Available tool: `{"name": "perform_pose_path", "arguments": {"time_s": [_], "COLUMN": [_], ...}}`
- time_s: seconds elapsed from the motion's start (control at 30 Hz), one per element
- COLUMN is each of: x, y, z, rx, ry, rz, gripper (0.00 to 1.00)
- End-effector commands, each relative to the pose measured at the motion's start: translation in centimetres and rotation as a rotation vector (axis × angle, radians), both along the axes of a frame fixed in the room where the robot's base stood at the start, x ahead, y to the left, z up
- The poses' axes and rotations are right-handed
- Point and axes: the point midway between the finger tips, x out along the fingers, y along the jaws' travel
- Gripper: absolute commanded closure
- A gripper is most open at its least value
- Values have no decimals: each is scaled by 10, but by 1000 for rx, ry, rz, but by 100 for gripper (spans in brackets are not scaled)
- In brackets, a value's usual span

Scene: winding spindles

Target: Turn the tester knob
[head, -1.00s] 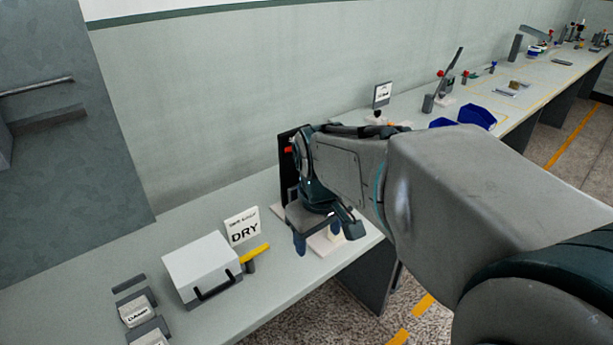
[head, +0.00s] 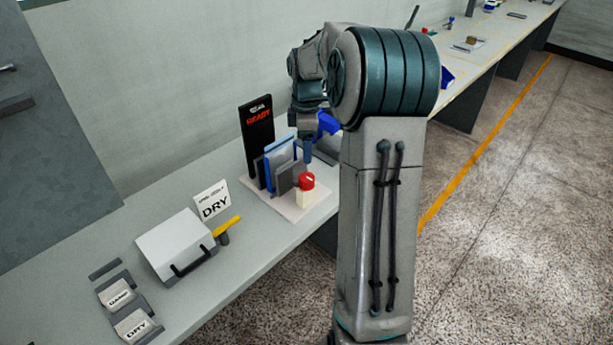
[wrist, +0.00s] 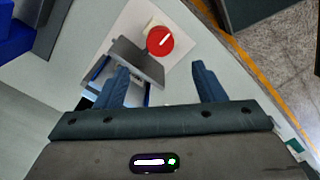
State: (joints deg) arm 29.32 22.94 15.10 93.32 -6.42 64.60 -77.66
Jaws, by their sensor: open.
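The tester knob (head: 307,181) is a red round cap on a cream block at the front right of the tester's pale base (head: 296,211). In the wrist view the knob (wrist: 160,41) shows a white line across its face. My gripper (wrist: 159,75) is open and empty, its two blue-green fingers apart. In that view the knob lies beyond the fingertips, roughly centred between them, not touched. In the head view my gripper (head: 306,150) hangs above and behind the knob, partly hidden by my arm.
The tester has a black panel (head: 257,138) with red "READY" lettering and grey and blue upright plates (head: 281,160) beside the knob. A white lidded box (head: 182,243), a "DRY" sign (head: 212,201) and a yellow handle (head: 227,226) stand to the left. A blue bin shows in the wrist view (wrist: 14,38).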

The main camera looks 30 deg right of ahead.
Motion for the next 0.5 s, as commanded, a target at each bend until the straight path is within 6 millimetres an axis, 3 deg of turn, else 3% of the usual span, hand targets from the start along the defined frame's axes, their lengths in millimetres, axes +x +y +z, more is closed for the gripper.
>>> {"name": "perform_pose_path", "arguments": {"time_s": [0.3, 0.5], "x": [-1, 0], "y": [1, 1], "z": [-69, -100], "rx": [2, 0], "ry": [5, 2], "rz": [-1, -1], "gripper": [37, 37]}}
